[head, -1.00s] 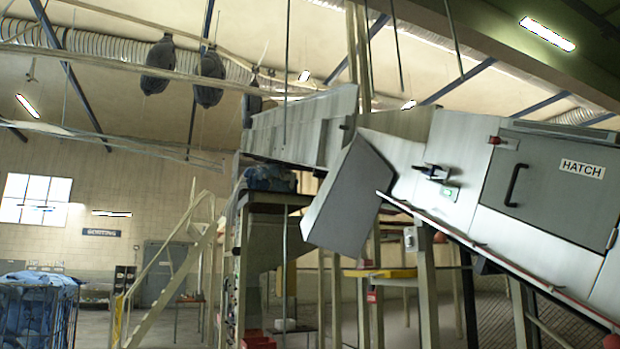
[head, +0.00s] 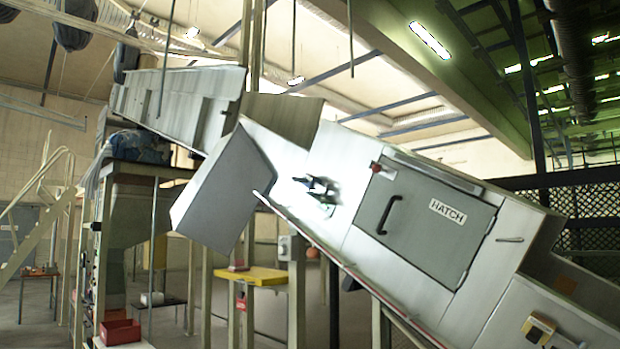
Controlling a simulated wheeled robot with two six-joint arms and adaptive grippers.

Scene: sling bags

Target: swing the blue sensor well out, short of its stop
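A small dark fitting (head: 318,187) sticks out from the side of the sloping metal conveyor housing (head: 345,165), left of the hatch. It is small and blurred, and I cannot tell for sure that it is the blue sensor or at what angle it is swung. Neither of my grippers is in view.
The grey hatch (head: 425,220), with a black handle, is shut. A grey box-shaped cover (head: 222,190) hangs from the housing to the left. A yellow platform (head: 252,275) stands below. A yellow fitting (head: 540,328) sits on the housing at lower right.

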